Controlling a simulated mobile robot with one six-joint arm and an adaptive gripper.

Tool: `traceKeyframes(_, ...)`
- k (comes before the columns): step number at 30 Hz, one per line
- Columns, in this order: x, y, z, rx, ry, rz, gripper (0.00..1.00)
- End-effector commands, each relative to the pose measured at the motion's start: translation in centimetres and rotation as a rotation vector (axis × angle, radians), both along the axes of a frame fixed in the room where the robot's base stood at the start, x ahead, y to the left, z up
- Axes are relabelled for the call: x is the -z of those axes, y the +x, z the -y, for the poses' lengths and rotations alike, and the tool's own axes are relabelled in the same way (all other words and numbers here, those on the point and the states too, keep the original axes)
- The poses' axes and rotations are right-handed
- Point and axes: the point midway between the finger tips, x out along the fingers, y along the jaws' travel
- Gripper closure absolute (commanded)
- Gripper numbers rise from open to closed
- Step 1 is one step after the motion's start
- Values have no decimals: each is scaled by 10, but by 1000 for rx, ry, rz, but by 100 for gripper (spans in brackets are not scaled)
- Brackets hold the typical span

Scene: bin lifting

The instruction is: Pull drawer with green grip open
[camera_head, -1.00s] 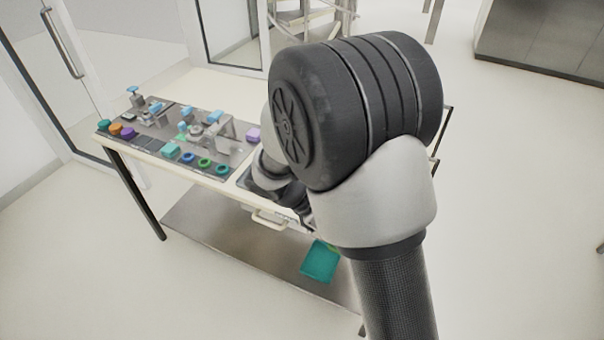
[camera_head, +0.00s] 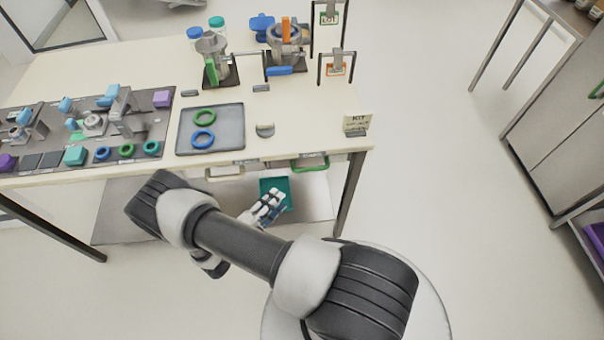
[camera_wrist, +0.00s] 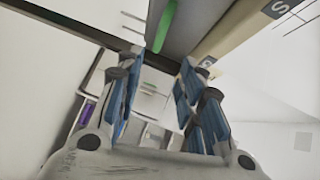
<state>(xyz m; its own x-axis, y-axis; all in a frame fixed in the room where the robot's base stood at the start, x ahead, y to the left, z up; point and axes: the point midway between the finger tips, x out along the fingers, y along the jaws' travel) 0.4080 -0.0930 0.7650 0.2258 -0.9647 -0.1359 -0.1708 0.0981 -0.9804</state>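The green grip (camera_head: 310,163) is on the front edge of the table, under the tabletop toward its right end. Its drawer looks shut, with little of its front showing. In the wrist view the green grip (camera_wrist: 167,27) is near the top, beyond my fingertips and not between them. My gripper (camera_head: 268,207) is in front of the table, below and left of the green grip, apart from it. In the wrist view my gripper (camera_wrist: 163,65) has its blue-padded fingers spread with nothing between them.
A drawer with a cream grip (camera_head: 225,173) is left of the green one. A teal bin (camera_head: 276,186) lies on the lower shelf behind my gripper. A grey tray (camera_head: 232,143) with rings is on the tabletop. Floor right of the table is clear.

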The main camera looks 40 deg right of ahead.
Motion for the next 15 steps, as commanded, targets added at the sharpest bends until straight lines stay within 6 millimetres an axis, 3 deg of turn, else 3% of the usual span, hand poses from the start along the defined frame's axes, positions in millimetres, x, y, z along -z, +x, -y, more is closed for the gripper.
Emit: traceKeyframes(15, 15, 21, 103, 11, 3, 4, 65)
